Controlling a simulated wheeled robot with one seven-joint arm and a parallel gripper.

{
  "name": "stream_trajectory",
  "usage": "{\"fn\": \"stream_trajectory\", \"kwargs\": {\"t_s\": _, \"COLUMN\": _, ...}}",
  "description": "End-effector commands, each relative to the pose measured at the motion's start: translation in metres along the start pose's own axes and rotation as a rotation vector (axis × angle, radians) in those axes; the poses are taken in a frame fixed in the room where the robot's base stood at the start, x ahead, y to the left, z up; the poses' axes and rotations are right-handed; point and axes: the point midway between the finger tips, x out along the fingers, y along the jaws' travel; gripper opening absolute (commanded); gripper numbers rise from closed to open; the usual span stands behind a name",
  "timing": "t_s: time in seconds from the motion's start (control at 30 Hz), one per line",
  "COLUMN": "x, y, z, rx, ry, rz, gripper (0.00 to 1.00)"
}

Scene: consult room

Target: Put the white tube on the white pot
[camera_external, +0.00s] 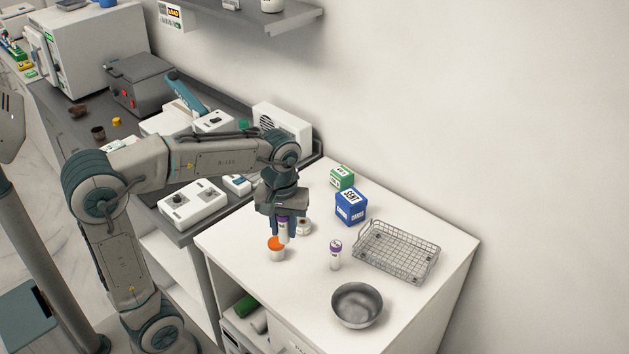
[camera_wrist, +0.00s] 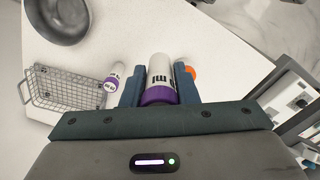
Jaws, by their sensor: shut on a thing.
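My gripper (camera_external: 282,232) is shut on a white tube (camera_external: 284,226) with a purple band at its upper end, held roughly upright above the white table. In the wrist view the held tube (camera_wrist: 161,74) shows black lettering between my two fingers (camera_wrist: 158,84). A small white pot with an orange top (camera_external: 277,254) stands just below and beside the gripper; its orange top (camera_wrist: 191,72) peeks past the right finger in the wrist view. A second small white round pot (camera_external: 304,227) stands just right of the gripper, partly hidden. I cannot tell whether the held tube touches either.
Another white tube with a purple cap (camera_external: 335,254) stands to the right. The table front (camera_external: 300,300) is clear.

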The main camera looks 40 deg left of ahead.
Motion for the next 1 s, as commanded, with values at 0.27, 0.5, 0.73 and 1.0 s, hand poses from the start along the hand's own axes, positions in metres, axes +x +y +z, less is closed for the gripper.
{"fn": "stream_trajectory", "kwargs": {"t_s": 0.27, "x": 0.038, "y": -0.031, "z": -0.056, "rx": -0.007, "ry": -0.006, "rz": -0.004, "gripper": 0.05}}
{"fn": "stream_trajectory", "kwargs": {"t_s": 0.5, "x": 0.060, "y": -0.048, "z": -0.089, "rx": -0.003, "ry": -0.002, "rz": -0.001, "gripper": 0.05}}
{"fn": "stream_trajectory", "kwargs": {"t_s": 0.73, "x": 0.082, "y": -0.050, "z": -0.092, "rx": -0.001, "ry": -0.004, "rz": -0.003, "gripper": 0.05}}
{"fn": "stream_trajectory", "kwargs": {"t_s": 1.0, "x": 0.104, "y": -0.050, "z": -0.093, "rx": -0.001, "ry": -0.001, "rz": -0.001, "gripper": 0.05}}
